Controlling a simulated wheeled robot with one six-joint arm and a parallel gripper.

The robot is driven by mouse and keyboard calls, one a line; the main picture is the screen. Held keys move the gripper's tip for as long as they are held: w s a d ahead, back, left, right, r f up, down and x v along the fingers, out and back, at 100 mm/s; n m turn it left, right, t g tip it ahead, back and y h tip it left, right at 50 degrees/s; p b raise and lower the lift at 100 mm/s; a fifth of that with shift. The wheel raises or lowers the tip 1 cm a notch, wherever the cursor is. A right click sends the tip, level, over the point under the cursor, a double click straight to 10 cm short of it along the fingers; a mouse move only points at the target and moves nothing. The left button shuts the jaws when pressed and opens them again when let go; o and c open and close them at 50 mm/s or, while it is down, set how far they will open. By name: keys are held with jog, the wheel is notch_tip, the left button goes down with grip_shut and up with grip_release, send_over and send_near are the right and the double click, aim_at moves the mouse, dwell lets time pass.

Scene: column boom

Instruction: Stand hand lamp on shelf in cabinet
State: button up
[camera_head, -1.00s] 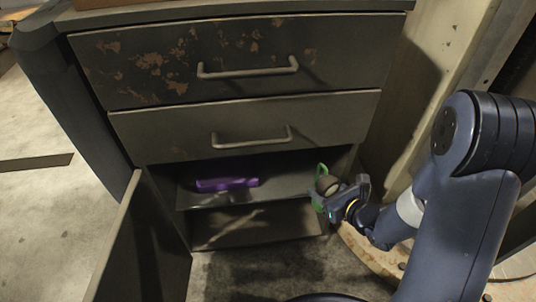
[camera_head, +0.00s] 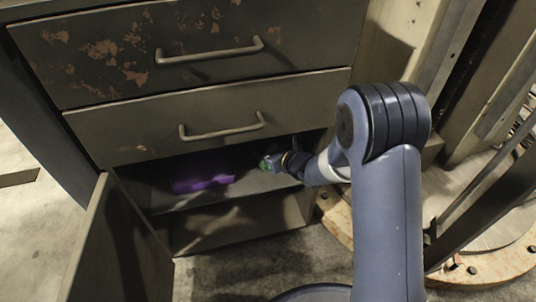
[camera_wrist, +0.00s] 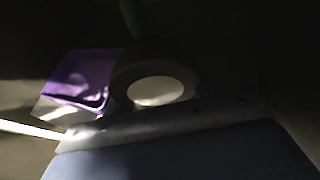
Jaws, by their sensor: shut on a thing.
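My gripper (camera_head: 279,163) is inside the cabinet's open lower compartment, at its right side under the second drawer. It is shut on the hand lamp (camera_head: 266,164), of which only a small green part shows in the head view. In the wrist view the lamp is a dark round body with a pale disc (camera_wrist: 158,91), and a green piece (camera_wrist: 130,16) rises behind it. The shelf (camera_head: 205,199) lies below the lamp. I cannot tell whether the lamp touches it. The cabinet (camera_head: 105,137) has two shut drawers above the compartment.
A purple object (camera_head: 202,183) lies on the shelf left of the lamp; it also shows in the wrist view (camera_wrist: 78,76). The cabinet door (camera_head: 105,245) stands open at the left. The lower space under the shelf looks empty. The drawer front hangs close above my arm.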

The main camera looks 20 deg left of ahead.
jog(key=shift+f, duration=0.45)
jog(key=shift+f, duration=0.15)
jog(key=o, duration=1.1)
jog(key=p+v, duration=0.3)
jog(key=v, duration=0.9)
jog(key=shift+d, duration=0.1)
